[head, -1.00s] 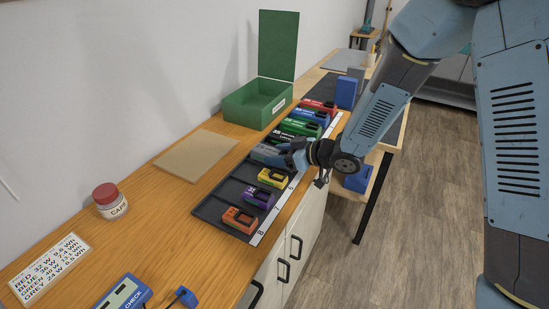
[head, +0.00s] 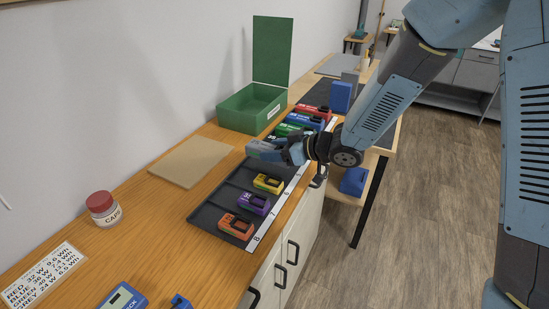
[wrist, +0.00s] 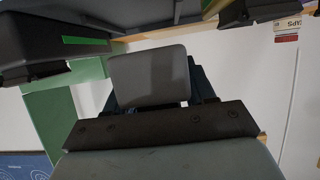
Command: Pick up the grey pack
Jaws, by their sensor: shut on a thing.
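The grey pack (head: 264,150) is held in my gripper (head: 288,152) above the dark tray (head: 213,207), among the row of coloured packs. In the wrist view the grey pack (wrist: 150,75) sits between the dark fingers of my gripper (wrist: 155,95). My gripper is shut on it and it appears clear of the tray. Part of the pack is hidden by the fingers.
Green (head: 285,130), blue (head: 305,122) and red packs (head: 314,110) lie beyond my gripper; yellow (head: 268,183), purple (head: 254,203) and orange packs (head: 237,225) lie nearer.

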